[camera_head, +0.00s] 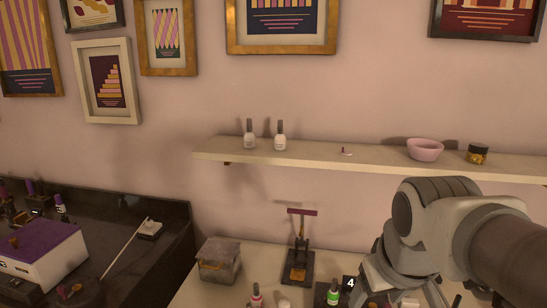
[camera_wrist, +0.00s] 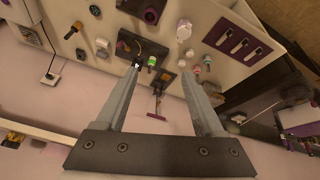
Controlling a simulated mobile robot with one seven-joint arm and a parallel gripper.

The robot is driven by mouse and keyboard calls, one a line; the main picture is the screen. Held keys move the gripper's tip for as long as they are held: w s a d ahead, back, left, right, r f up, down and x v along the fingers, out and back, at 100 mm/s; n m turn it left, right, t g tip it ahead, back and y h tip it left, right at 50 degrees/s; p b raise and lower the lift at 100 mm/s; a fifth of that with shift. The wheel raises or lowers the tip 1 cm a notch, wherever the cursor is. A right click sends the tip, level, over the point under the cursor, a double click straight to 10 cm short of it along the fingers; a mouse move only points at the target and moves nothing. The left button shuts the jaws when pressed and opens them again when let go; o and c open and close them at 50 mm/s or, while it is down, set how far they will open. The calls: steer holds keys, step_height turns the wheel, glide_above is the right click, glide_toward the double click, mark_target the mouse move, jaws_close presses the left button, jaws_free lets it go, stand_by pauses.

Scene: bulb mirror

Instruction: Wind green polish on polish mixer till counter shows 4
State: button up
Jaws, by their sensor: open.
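The green polish (camera_head: 333,294) is a small bottle with a dark cap, at the bottom edge of the head view. It stands at a dark device, the polish mixer (camera_head: 320,299), and a white 4 (camera_head: 351,282) shows beside it. In the wrist view the green polish (camera_wrist: 152,61) shows at the dark mixer (camera_wrist: 124,46), near the left fingertip. My gripper (camera_wrist: 162,69) is open, with nothing held between its fingers. Whether a finger touches the bottle or mixer I cannot tell. In the head view my arm hides the gripper.
A pink-labelled bottle (camera_head: 256,296), a grey box (camera_head: 219,261) and a stand with a purple bar (camera_head: 300,250) are on the light table. A wall shelf (camera_head: 320,155) above holds bottles, a pink bowl (camera_head: 425,149) and a jar (camera_head: 478,154). A dark counter (camera_head: 120,210) is at left.

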steer(key=shift+m+t+y, duration=0.3)
steer(key=shift+m+t, duration=0.1)
steer(key=shift+m, duration=0.3)
steer(key=s, duration=0.1)
steer(key=s+a, duration=0.1)
steer(key=s, duration=0.1)
steer(key=s+f, duration=0.1)
steer(key=s, duration=0.1)
steer(key=shift+s+a, duration=0.15)
steer(key=shift+a, duration=0.15)
